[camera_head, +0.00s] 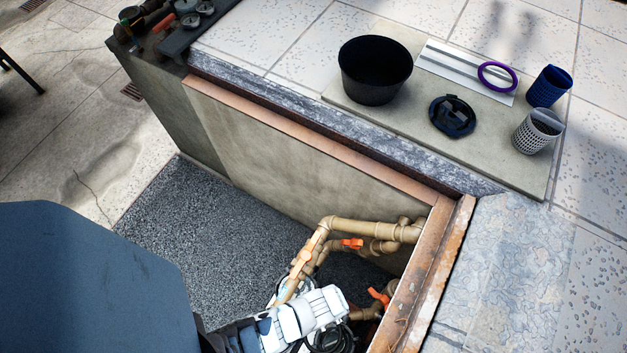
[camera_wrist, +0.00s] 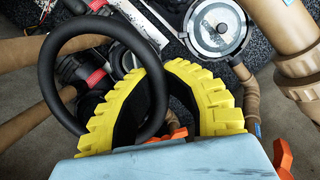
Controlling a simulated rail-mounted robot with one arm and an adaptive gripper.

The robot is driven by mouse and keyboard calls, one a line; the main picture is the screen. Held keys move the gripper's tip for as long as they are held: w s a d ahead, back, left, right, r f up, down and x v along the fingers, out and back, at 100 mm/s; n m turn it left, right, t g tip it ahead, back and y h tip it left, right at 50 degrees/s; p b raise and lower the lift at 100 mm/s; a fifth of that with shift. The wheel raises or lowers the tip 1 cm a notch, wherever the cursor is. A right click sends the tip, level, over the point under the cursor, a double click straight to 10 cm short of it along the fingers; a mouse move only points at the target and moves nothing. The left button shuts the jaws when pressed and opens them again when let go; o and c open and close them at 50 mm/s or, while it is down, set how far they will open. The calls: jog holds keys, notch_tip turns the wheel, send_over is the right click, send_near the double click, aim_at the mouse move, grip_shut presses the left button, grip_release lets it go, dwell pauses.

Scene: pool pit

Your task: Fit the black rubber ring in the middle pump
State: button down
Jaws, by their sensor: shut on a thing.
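The black rubber ring (camera_wrist: 49,90) is in my gripper (camera_wrist: 162,75) in the wrist view. The yellow toothed fingers are shut on the ring's right side, and most of the ring stands out to the left. A pump's round grey housing (camera_wrist: 216,29) shows above and right of the fingers, apart from the ring. Other dark pump parts show behind the ring, partly hidden by it. In the head view, a white and grey pump motor (camera_head: 310,313) sits low in the pit. My gripper and the ring are not seen there. I cannot tell which pump is the middle one.
Tan pipes (camera_head: 372,230) with orange valve handles (camera_head: 352,243) crowd the pit beside a rusty frame edge (camera_head: 430,265). On the deck slab are a black bucket (camera_head: 376,70), a black lid (camera_head: 452,115), a purple ring (camera_head: 498,77), a blue cup (camera_head: 548,86) and a grey basket (camera_head: 537,131).

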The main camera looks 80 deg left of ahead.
aim_at(328, 330)
jog(key=w+d+f+b, duration=0.1)
jog(key=w+f+b, duration=0.1)
jog(key=f+b, duration=0.8)
jog(key=w+d+f+b, duration=0.1)
jog(key=d+f+b, duration=0.1)
jog(key=f+b, duration=0.8)
jog(key=w+d+f+b, duration=0.1)
jog(key=w+f+b, duration=0.1)
jog(key=f+b, duration=0.7)
jog(key=shift+w+d+f+b, duration=0.1)
jog(key=shift+d+f+b, duration=0.05)
jog(key=shift+f, duration=0.95)
jog(key=shift+w+d+f+b, duration=0.1)
jog(key=shift+f, duration=1)
jog(key=shift+w+d+f+b, duration=0.1)
jog(key=shift+d+f+b, duration=0.05)
jog(key=shift+f, duration=0.95)
jog(key=shift+r+p, duration=0.4)
jog(key=shift+p, duration=0.25)
jog(key=shift+a, duration=0.1)
jog(key=shift+d+f+b, duration=0.2)
jog(key=shift+f+b, duration=0.2)
jog(key=shift+f, duration=0.8)
jog(key=c, duration=1.1)
grip_release()
jog(key=shift+w+d, duration=0.1)
jog(key=shift+o, duration=1)
jog(key=shift+w+d, duration=0.1)
jog(key=shift+d, duration=0.1)
jog(key=shift+a+r, duration=0.1)
